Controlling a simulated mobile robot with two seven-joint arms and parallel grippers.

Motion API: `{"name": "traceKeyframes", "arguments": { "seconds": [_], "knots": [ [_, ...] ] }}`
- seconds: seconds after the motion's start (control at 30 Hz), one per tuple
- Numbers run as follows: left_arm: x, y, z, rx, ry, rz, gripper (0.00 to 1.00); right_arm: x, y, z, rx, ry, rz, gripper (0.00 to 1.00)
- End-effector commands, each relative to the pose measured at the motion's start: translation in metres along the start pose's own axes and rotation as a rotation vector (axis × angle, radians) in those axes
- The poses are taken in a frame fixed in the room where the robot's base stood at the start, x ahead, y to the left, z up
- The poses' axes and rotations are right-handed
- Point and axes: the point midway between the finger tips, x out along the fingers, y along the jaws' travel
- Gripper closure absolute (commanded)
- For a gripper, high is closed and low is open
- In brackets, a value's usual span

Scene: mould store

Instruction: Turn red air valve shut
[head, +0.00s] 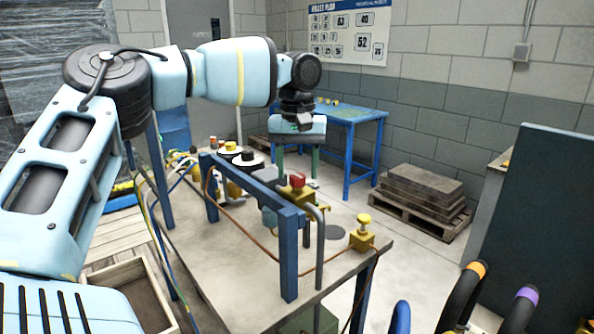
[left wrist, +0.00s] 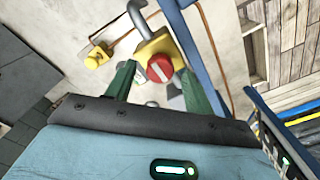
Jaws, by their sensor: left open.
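The red air valve (head: 297,180) is a red knob on a yellow body, by the blue frame on the work table. In the left wrist view the red knob (left wrist: 160,68) faces the camera and shows a white bar across it. My left gripper (head: 297,168) points down over the valve with its green fingers apart. In the left wrist view the fingers of my left gripper (left wrist: 158,72) stand on either side of the knob. I cannot tell whether they touch it. My right gripper is not in view.
The blue frame (head: 288,254) and a grey bent pipe (head: 320,240) stand close to the valve. A yellow valve (head: 363,230) sits at the table's (head: 235,268) right edge. Cables hang on the left. A pallet of grey slabs (head: 425,188) lies behind.

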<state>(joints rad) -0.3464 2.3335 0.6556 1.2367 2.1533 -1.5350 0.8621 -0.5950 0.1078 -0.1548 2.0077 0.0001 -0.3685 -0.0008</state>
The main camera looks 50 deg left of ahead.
Motion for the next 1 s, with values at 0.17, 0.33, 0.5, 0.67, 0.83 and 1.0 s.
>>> {"name": "traceKeyframes", "arguments": {
  "seconds": [0.17,0.33,0.5,0.67,0.83,1.0],
  "knots": [
    [0.0121,-0.0003,0.0002,0.001,0.000,-0.001,0.47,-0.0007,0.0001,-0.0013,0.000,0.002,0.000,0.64],
    [0.0141,-0.0002,-0.0001,0.000,0.001,0.000,0.47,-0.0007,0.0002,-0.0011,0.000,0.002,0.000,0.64],
    [0.0140,-0.0002,0.0000,0.000,0.001,0.000,0.53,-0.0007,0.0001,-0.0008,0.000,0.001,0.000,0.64],
    [0.0139,-0.0001,0.0000,0.000,0.000,0.000,0.74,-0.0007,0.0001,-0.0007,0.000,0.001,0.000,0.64],
    [0.0137,-0.0001,0.0001,0.001,0.001,0.000,0.91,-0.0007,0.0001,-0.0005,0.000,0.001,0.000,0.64],
    [0.0137,-0.0001,0.0000,0.013,0.000,0.000,0.91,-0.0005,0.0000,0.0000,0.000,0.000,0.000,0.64]
  ]
}}
